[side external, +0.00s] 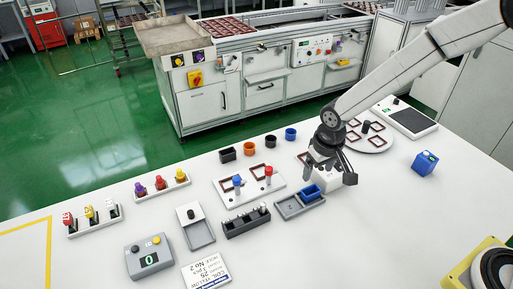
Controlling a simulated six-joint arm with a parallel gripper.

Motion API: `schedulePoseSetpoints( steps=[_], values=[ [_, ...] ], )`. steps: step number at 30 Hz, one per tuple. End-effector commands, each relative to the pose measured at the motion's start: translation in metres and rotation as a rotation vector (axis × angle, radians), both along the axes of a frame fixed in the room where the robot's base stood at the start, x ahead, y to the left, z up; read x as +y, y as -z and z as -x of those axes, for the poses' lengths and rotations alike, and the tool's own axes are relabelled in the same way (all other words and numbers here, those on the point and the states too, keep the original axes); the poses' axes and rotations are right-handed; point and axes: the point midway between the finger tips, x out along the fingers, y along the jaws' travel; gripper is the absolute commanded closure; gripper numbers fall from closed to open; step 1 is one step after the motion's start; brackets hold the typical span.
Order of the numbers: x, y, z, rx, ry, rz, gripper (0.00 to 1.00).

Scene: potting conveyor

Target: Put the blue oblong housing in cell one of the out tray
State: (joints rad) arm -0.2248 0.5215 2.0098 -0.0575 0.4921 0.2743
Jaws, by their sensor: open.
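The blue oblong housing (311,193) sits in the right-hand part of a small grey tray (288,207) on the white table. It looks level, and the tray's left part is empty. No cell number is readable, so I cannot tell which cell this is. My gripper (331,176) is open, pointing down just behind and to the right of the housing, apart from it as far as I can see. A white block (326,183) shows below and between the fingers, partly hidden by them.
A dark rack (246,225) of cylinders and a white plate (230,197) with blue and red plungers stand left of the tray. Several small cups, including an orange one (249,148), stand behind. A round plate (380,143) and a blue device (424,163) are right.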

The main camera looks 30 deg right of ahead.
Motion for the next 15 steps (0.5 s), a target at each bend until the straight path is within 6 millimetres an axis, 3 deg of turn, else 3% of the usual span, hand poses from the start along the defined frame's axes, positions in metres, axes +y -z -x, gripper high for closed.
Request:
schedulePoseSetpoints(
  steps=[6,15],
  values=[
    [0.000,-0.026,0.003,-0.002,0.000,-0.001,0.14],
    [0.000,-0.039,0.005,0.000,0.000,0.000,0.14]
  ],
)
